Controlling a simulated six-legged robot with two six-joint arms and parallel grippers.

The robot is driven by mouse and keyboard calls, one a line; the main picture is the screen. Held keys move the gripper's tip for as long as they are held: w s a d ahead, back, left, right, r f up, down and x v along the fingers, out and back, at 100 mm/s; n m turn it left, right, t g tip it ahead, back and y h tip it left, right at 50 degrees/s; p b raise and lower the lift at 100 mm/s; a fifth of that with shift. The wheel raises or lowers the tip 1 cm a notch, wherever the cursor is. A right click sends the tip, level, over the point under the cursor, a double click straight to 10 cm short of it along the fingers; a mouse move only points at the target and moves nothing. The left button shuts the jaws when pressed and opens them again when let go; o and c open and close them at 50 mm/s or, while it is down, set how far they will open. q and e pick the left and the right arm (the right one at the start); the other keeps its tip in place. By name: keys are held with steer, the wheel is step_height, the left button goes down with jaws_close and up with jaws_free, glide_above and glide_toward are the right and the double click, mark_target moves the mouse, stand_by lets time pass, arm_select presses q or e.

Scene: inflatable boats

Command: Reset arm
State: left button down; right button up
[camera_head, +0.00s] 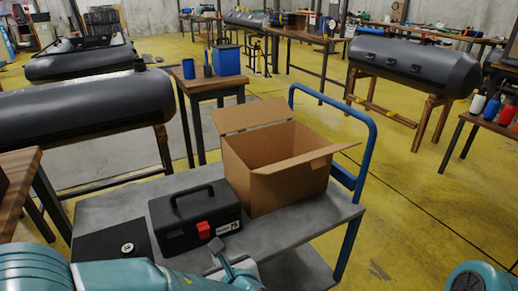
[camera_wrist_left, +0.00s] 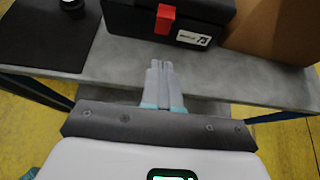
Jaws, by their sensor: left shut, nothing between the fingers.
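My left gripper (camera_wrist_left: 161,66) is shut and empty in the left wrist view, its fingers together above the grey cart top, just in front of the black toolbox (camera_wrist_left: 190,14). In the head view my left gripper (camera_head: 218,248) is low in the middle, near the front of the black toolbox (camera_head: 195,214) with its red latch. Most of that hand is hidden by my teal arm. My right gripper is not in view; only a teal part of mine shows at the lower right corner.
The grey cart (camera_head: 290,238) with a blue handle (camera_head: 372,150) carries an open cardboard box (camera_head: 270,180), the toolbox and a black mat (camera_head: 100,243). A wooden table (camera_head: 215,85) with a blue bin (camera_head: 227,60) stands behind. Yellow floor (camera_head: 430,215) is clear at the right.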

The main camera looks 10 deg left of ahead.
arm_select(q)
steer(key=s+f+n+g+h, duration=0.35)
steer(key=s+f+n, duration=0.25)
steer(key=f+n, duration=0.4)
steer(key=s+f+n+g+h, duration=0.35)
steer(key=s+f+n, duration=0.25)
steer(key=f+n, duration=0.45)
steer(key=s+f+n+g+h, duration=0.35)
steer(key=s+f+n, duration=0.25)
steer(key=f+n, duration=0.45)
step_height(320, 180, up, 24)
steer(key=p, duration=2.4)
steer(key=shift+w+d+t+p, duration=0.2)
steer(key=shift+w+t+p, duration=0.1)
steer(key=shift+t, duration=0.05)
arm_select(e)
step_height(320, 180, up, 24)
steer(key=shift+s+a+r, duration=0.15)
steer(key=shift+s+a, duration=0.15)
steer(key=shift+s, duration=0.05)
arm_select(q)
steer(key=shift+r, duration=0.1)
